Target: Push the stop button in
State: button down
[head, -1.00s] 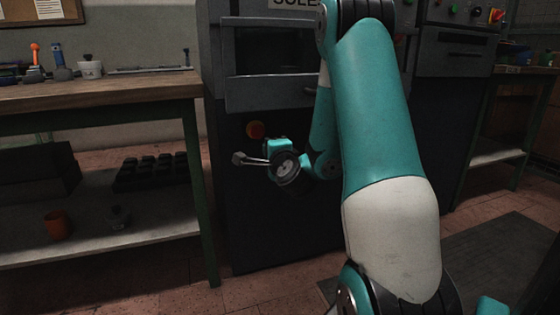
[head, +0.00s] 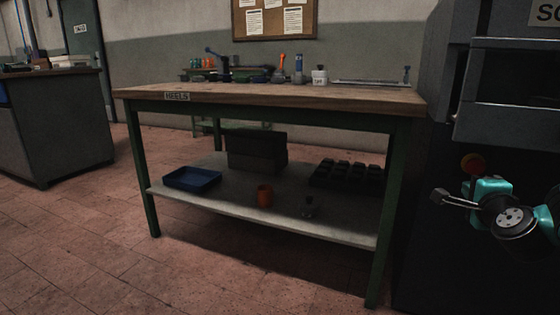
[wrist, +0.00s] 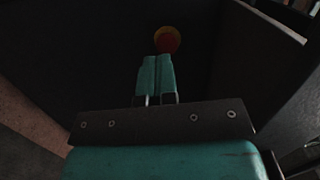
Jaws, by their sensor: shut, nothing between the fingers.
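The stop button (head: 473,164) is a red knob with a yellow-orange surround, on the dark front of the machine at the right of the head view. In the wrist view the stop button (wrist: 167,40) shows at top centre, just beyond my fingertips and slightly to their right. My gripper (wrist: 156,60) is shut with its teal fingers together and nothing between them. In the head view my gripper (head: 490,188) is just below and right of the button. I cannot tell whether the fingertips touch the button.
A workbench (head: 270,95) with small tools on top stands left of the machine (head: 430,250). The tiled floor in front is clear.

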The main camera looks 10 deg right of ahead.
jog(key=s+a+r+n+g+y+p, duration=0.1)
jog(key=a+r+n+g+y+p, duration=0.15)
jog(key=a+n+y, duration=0.75)
jog(key=s+a+r+n+g+y+p, duration=0.1)
jog(key=s+a+r+n+g+y, duration=0.3)
jog(key=a, duration=1.2)
jog(key=s+a+n+g+h+p, duration=0.15)
jog(key=s+a+n+g, duration=0.25)
jog(key=s+n, duration=0.4)
jog(key=s+a+n+g+h+p, duration=0.1)
jog(key=s+a+n+g+p, duration=0.1)
jog(key=s+a+n+g, duration=0.6)
jog(key=s+d+r+t+p, duration=0.1)
jog(key=d+r+p, duration=0.1)
jog(key=r+p, duration=1.7)
jog(key=s+d+r+m+t+p, duration=0.1)
jog(key=s+d+r+p, duration=0.1)
jog(key=r+p, duration=1.7)
jog(key=shift+s+r+h, duration=0.2)
jog(key=shift+r+h, duration=0.25)
jog(key=shift+a+t, duration=0.1)
jog(key=shift+t, duration=0.15)
